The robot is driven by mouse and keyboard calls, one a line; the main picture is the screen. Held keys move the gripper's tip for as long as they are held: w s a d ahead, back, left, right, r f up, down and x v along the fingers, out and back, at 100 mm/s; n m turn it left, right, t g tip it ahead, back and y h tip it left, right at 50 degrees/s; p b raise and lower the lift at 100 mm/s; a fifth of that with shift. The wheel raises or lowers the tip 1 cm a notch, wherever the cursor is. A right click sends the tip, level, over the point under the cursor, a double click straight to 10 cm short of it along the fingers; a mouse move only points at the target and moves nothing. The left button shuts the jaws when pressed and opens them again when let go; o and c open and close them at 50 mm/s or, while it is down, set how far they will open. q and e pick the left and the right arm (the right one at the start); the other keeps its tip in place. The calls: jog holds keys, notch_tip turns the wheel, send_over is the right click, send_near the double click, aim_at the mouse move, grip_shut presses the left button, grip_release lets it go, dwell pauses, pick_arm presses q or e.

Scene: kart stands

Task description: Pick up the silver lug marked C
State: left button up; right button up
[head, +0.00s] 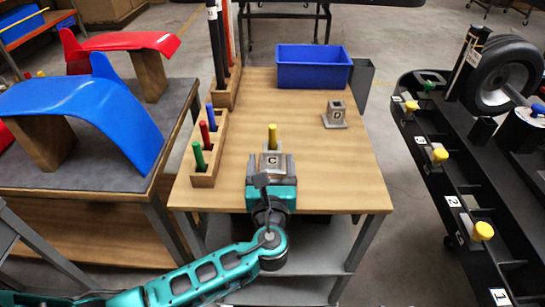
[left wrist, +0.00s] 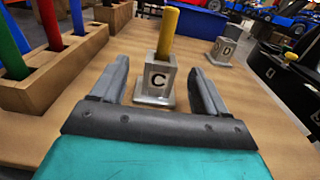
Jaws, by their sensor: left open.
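The silver lug marked C (head: 272,160) stands upright on the wooden table top (head: 352,172), with a yellow peg (head: 272,136) rising out of it or from just behind it. In the left wrist view the lug (left wrist: 155,83) sits ahead between the fingertips of my left gripper (left wrist: 163,82). The gripper is open, with a gap between each finger and the lug. In the head view my left gripper (head: 271,172) reaches in from the front edge and partly covers the lug's base. My right gripper is not in view.
A second silver lug, marked D (head: 335,114), stands to the back right. A blue bin (head: 313,67) is at the back. A wooden rack (head: 211,151) with green, red and blue pegs stands on the left. A black kart frame (head: 455,190) is at the right.

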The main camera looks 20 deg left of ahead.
aim_at(272, 153)
pick_arm(q)
jog(key=x, duration=0.6)
jog(key=shift+d+f, duration=0.1)
jog(key=shift+f, duration=0.1)
jog(key=c, duration=1.2)
jog(key=shift+r, duration=0.1)
jog(key=shift+c, duration=0.4)
